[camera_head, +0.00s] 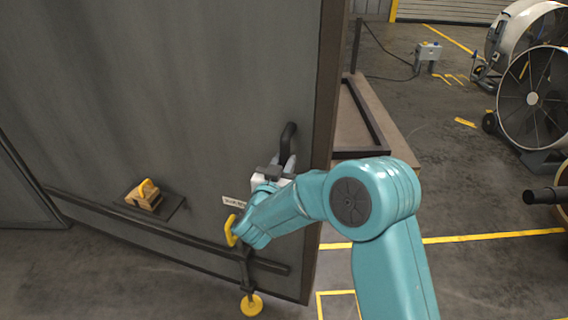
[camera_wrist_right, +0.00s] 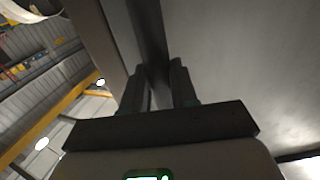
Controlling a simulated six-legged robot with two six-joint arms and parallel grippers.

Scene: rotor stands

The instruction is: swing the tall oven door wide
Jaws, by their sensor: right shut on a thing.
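The tall oven door (camera_head: 170,90) is a large dark grey panel with a brown edge, filling the left of the head view. It stands out from a frame at its right, with a gap showing floor beyond. Its black handle (camera_head: 289,132) sits near the right edge. My right gripper (camera_head: 285,163) is shut on this handle, its fingers on the lower part. In the right wrist view the two dark fingers (camera_wrist_right: 158,88) lie on either side of the dark handle bar (camera_wrist_right: 150,35). My left gripper is not in view.
A small shelf on the door bears a wooden block with a yellow top (camera_head: 146,194). Large fans (camera_head: 533,98) stand at the right. Open floor with yellow lines (camera_head: 480,238) lies between.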

